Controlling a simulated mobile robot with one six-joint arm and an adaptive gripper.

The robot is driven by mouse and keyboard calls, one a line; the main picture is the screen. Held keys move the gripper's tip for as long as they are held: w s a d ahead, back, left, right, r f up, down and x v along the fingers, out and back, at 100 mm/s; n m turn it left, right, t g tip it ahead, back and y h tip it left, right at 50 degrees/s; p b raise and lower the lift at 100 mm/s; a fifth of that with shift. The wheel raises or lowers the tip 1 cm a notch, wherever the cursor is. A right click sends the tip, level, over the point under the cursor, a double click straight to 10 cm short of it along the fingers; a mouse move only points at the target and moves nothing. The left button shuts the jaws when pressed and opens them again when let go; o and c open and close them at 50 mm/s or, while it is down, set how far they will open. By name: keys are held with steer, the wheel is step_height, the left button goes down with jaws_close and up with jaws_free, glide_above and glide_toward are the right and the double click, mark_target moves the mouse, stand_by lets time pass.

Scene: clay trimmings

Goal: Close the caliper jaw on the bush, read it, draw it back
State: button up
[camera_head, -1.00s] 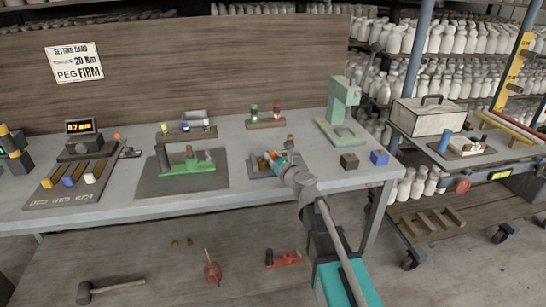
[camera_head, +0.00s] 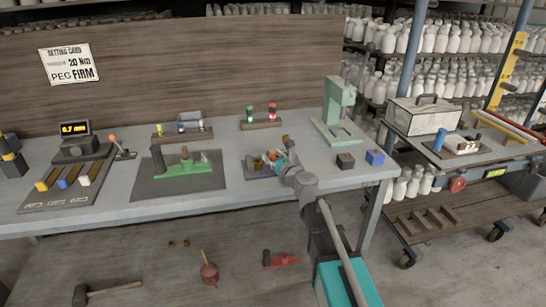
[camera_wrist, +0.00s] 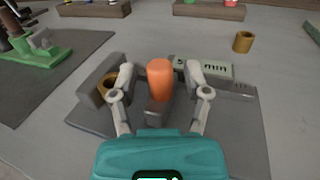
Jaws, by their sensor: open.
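The caliper lies on a dark plate (camera_wrist: 236,118) on the bench; its body also shows in the head view (camera_head: 256,168), partly behind my gripper. Its orange knob (camera_wrist: 160,78) stands upright on a dark sliding block. A brass bush (camera_wrist: 107,87) sits to the left of the knob, against a grey jaw, partly hidden by my left finger. A pale scale panel marked "mm" (camera_wrist: 214,69) is partly covered by my right finger. My gripper (camera_wrist: 160,72) is open, with one finger on each side of the knob and visible gaps; it also shows in the head view (camera_head: 275,160).
A second brass bush (camera_wrist: 243,41) stands behind the caliper. A green fixture on a dark mat (camera_head: 155,185) is to the left, a green press (camera_head: 334,112) to the right. Black (camera_head: 345,160) and blue (camera_head: 375,157) blocks sit near the bench's right end.

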steer(key=v, duration=1.2)
steer(key=shift+f, duration=0.1)
stand_by(0.4)
